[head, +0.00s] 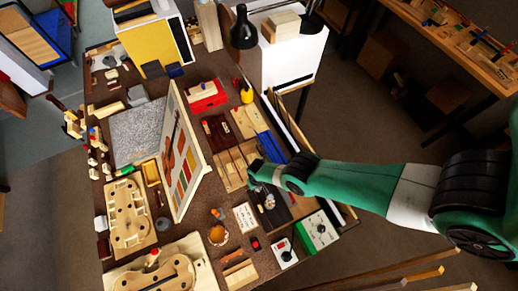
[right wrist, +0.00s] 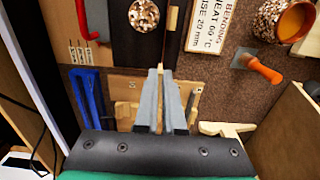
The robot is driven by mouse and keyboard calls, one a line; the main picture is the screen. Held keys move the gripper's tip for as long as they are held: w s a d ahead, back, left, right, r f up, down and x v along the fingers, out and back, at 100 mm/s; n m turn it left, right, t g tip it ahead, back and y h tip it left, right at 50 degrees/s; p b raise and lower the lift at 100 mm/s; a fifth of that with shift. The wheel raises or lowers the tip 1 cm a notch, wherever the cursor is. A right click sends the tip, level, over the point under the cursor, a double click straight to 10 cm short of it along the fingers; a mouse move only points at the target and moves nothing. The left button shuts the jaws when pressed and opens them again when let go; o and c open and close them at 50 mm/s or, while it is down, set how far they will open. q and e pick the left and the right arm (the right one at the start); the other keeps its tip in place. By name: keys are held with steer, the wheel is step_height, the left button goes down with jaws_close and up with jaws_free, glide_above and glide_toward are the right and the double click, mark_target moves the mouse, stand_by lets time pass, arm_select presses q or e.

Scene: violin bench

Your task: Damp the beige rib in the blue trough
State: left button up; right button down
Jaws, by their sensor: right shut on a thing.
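My right gripper (head: 260,187) is over the right part of the bench in the head view. In the right wrist view its two grey fingers (right wrist: 163,75) are shut on a thin beige rib (right wrist: 170,42), whose narrow edge runs up past the fingertips. The blue trough (head: 268,144) lies behind my gripper in the head view. In the right wrist view the blue trough (right wrist: 88,98) is left of the fingers, apart from the rib. Its inside is hard to make out. My left gripper is not in view.
A wooden rack (right wrist: 124,88) lies below the fingers beside the trough. A bending sign (head: 245,217), an amber cup (head: 217,235) and an orange-handled tool (right wrist: 258,67) are near. A green box (head: 318,231) stands at the right front; a tilted panel (head: 186,150) stands left.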

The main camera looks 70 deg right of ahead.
steer(key=shift+s+n, duration=0.1)
steer(key=shift+n, duration=0.2)
steer(key=s+d+f+b, duration=0.2)
steer(key=d+b, duration=0.4)
steer(key=d, duration=0.5)
steer(key=s+d+f+b, duration=0.2)
steer(key=d+b, duration=0.3)
steer(key=d, duration=0.6)
steer(key=f+b, duration=0.8)
steer(key=b, duration=0.1)
steer(key=shift+w+f, duration=0.25)
steer(key=shift+f, duration=0.15)
steer(key=c, duration=0.9)
jaws_free()
steer(key=shift+c, duration=0.2)
steer(key=shift+r, duration=0.15)
